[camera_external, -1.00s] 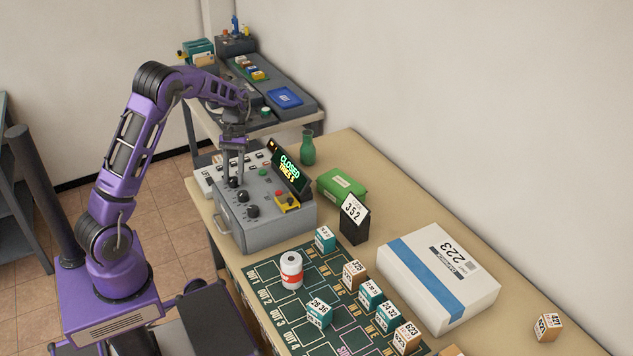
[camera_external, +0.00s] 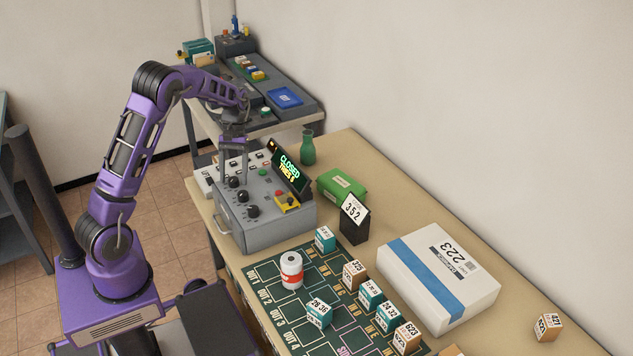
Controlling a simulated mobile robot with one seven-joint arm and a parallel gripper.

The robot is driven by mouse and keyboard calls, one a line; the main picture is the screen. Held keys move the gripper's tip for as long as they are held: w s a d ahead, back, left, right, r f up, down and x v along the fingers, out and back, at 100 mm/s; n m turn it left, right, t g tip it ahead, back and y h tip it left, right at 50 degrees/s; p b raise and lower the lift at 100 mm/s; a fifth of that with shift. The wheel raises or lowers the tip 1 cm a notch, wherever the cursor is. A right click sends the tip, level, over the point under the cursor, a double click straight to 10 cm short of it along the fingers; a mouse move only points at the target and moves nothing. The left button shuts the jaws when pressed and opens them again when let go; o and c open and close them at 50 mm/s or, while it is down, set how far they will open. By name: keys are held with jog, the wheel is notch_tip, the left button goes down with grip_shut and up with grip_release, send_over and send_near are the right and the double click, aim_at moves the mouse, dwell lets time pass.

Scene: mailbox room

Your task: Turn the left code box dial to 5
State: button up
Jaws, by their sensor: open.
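The grey code box (camera_external: 275,231) sits on the table with a row of black dials on its sloped top. The dial at the far end (camera_external: 233,182) seems to be the left one; the middle dial (camera_external: 243,195) and the near dial (camera_external: 252,211) follow toward the camera. The dials' settings are too small to read. My gripper (camera_external: 235,177) points down, open, with its fingers spread around or just above the far dial. I cannot tell whether they touch it. A lit display (camera_external: 289,166) on the box reads CLOSED with a second line beneath.
A red-and-white roll (camera_external: 291,270) and several labelled cubes stand on the dark green mat (camera_external: 262,277). A white parcel (camera_external: 410,262) lies right.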

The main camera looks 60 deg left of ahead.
jog(key=shift+r, duration=0.1)
jog(key=v, duration=1.7)
jog(key=shift+w+r, duration=0.1)
